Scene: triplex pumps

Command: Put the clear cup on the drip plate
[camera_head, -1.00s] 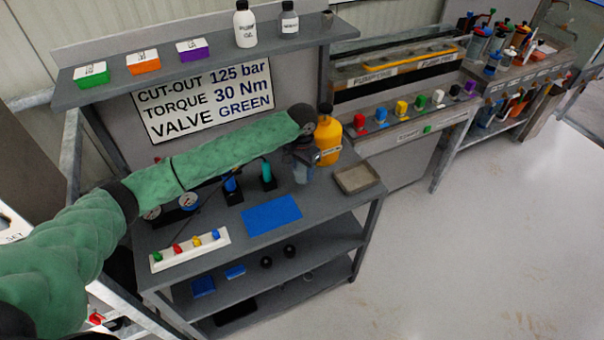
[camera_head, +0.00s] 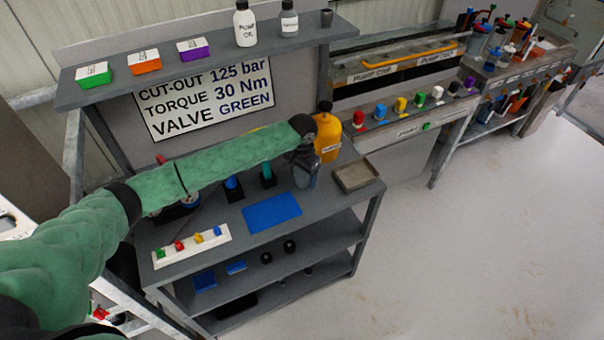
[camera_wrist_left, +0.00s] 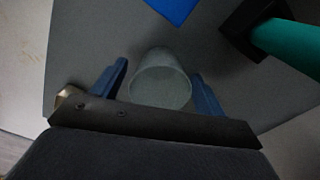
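The clear cup (camera_wrist_left: 160,82) stands between the two blue fingers of my left gripper (camera_wrist_left: 160,82) in the left wrist view. A narrow gap shows beside the left finger; the right finger is very near the cup wall. The fingers look open around it. In the head view my left gripper (camera_head: 304,176) is low over the right part of the bench, and the cup there is hard to make out. The drip plate (camera_head: 358,177), a shallow square tray, lies just right of the gripper at the bench's right edge. My right gripper is not in view.
A yellow bottle (camera_head: 326,138) stands just behind the gripper. A blue mat (camera_head: 272,213) lies left of it, with teal (camera_head: 268,174) and blue (camera_head: 233,189) handled items behind. A white strip with coloured knobs (camera_head: 190,246) is at front left. A shelf (camera_head: 210,66) overhangs the back.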

